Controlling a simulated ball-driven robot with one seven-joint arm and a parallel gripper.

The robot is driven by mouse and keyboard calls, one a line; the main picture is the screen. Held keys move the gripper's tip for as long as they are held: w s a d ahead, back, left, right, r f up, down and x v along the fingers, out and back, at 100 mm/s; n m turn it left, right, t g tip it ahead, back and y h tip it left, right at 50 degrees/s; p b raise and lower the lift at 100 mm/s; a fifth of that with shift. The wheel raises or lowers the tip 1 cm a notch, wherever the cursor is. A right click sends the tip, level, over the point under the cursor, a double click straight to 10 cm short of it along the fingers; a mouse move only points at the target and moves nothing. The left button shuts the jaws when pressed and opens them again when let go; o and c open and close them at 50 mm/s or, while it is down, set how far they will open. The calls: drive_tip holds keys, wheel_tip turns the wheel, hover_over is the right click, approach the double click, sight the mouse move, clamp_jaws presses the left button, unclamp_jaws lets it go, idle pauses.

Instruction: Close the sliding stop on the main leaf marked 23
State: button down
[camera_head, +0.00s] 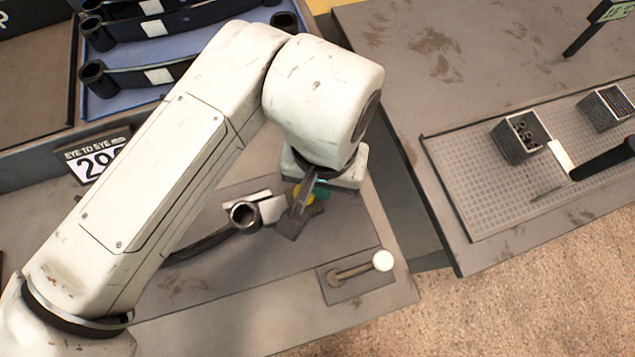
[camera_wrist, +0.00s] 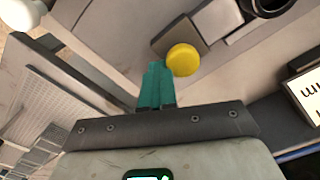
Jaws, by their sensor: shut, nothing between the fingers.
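A dark curved leaf (camera_head: 205,242) lies on the grey bench, with a round eye (camera_head: 243,215) at its end and a pale tag beside it. No number 23 is readable. A yellow round knob (camera_wrist: 183,59) sits by a dark grey plate (camera_wrist: 175,34) in the wrist view; its yellow also shows beneath my wrist in the head view (camera_head: 308,196). My gripper (camera_wrist: 157,68) has teal fingers, shut and empty, with tips just beside the yellow knob; whether they touch it I cannot tell. My wrist hides much of this spot in the head view.
A white-knobbed lever (camera_head: 383,261) stands on a slotted plate at the bench's front right. Several leaves lie in a blue tray (camera_head: 105,107) behind. A sign (camera_head: 97,157) stands at left.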

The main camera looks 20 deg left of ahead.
drive_tip(key=shift+a, duration=0.15)
wheel_tip(320, 180, up, 7)
drive_tip(key=p, duration=0.7)
drive_tip(key=shift+d, duration=0.2)
idle(0.5)
idle(0.5)
